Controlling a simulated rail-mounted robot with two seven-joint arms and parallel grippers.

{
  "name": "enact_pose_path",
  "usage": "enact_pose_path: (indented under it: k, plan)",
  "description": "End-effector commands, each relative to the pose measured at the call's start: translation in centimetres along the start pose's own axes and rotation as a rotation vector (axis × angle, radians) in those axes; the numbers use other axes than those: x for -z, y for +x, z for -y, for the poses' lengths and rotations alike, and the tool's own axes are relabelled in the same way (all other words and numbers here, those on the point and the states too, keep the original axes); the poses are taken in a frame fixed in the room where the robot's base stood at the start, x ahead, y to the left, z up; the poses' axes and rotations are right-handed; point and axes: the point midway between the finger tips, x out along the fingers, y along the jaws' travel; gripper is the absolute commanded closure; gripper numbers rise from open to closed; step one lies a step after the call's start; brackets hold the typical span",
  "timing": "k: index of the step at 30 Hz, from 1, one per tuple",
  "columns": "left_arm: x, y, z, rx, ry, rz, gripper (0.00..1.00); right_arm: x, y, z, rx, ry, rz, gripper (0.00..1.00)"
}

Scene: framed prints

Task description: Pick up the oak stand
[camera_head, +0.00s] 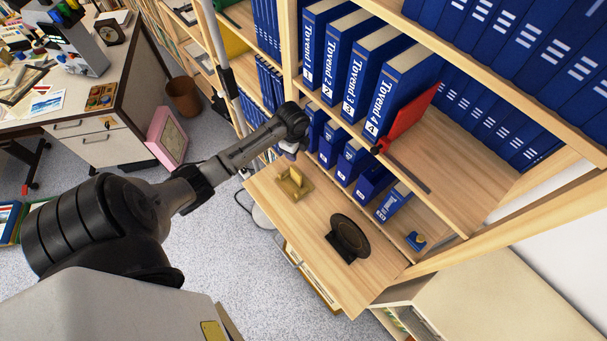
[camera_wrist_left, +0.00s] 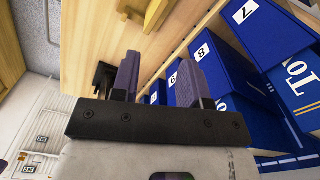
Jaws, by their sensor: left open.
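The oak stand (camera_head: 293,184) is a small light-brown wooden piece resting on the lower shelf board, near its left end, in the head view. In the left wrist view, a yellowish wooden piece that looks like it shows at the top edge (camera_wrist_left: 157,10), partly cut off. My left gripper (camera_head: 290,150) is above and close to the stand in the head view, its fingers small and hard to make out. In the left wrist view its two purple-grey fingers (camera_wrist_left: 157,80) are apart with nothing held between them. My right gripper is in neither view.
A black round plate on a black stand (camera_head: 348,236) stands farther right on the wooden board (camera_head: 318,222). Blue binders (camera_head: 352,162) line the shelf behind. A red item (camera_head: 408,117) is on the shelf above. A small blue object (camera_head: 415,240) sits near the right end.

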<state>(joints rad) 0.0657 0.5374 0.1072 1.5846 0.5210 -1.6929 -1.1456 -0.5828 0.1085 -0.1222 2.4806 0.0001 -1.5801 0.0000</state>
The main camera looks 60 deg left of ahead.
Motion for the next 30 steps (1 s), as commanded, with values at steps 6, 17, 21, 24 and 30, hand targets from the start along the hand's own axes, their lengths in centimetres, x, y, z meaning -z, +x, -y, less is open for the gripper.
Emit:
enact_pose_path:
  k: [6,17,21,24,30]
  plan:
    - [0.1,-0.1,-0.3,-0.014,0.284,-0.007,0.59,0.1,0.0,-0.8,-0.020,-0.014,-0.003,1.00]
    - [0.2,3.6,-0.4,-0.016,0.380,-0.009,0.59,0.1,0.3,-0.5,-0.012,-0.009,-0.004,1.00]
    - [0.2,5.9,-0.4,-0.015,0.379,-0.008,0.59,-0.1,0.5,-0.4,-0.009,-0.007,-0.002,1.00]
    - [0.2,7.2,-0.4,-0.013,0.380,-0.008,0.59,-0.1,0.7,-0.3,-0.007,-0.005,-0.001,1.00]
    - [0.2,8.4,-0.3,-0.012,0.380,-0.007,0.59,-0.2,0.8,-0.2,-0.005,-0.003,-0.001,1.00]
